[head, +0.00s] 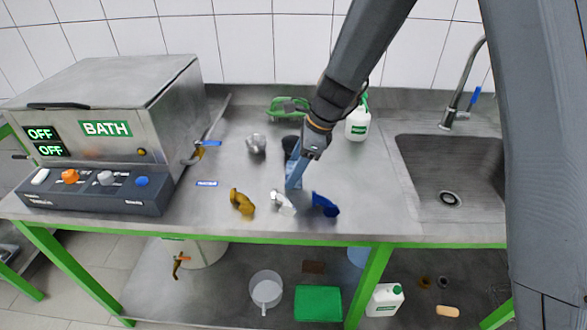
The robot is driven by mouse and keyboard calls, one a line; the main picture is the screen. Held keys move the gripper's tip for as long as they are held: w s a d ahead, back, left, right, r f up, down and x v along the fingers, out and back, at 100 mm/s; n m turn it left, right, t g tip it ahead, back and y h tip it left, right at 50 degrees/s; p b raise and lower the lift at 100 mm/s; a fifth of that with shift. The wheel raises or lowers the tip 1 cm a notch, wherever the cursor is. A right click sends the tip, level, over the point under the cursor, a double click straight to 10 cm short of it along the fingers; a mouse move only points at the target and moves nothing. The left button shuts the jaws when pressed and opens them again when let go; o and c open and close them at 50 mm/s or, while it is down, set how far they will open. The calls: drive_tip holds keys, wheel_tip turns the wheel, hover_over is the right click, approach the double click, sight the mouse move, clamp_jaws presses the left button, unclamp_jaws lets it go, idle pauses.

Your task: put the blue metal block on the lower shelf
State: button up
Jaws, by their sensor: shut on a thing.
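My gripper (302,158) reaches down over the middle of the steel worktop. It is shut on a long steel-blue block, which I take to be the blue metal block (294,177). The block hangs below the gripper, close above or at the worktop; I cannot tell if it touches. The fingers and the block's upper end are hard to tell apart. The lower shelf (225,303) is the grey surface under the worktop, seen between the green legs.
Gold (242,202), silver (283,203) and dark blue (325,206) fittings lie near the front edge. A bath unit (110,110) stands left, a sink (455,170) right. The shelf bears a clear beaker (266,288), green box (318,303) and white canister (384,299).

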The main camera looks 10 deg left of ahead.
drive_tip(key=shift+f, duration=0.1)
drive_tip(key=o, duration=1.3)
drive_tip(key=shift+b+v, duration=1.05)
drive_tip(key=shift+v, duration=5.15)
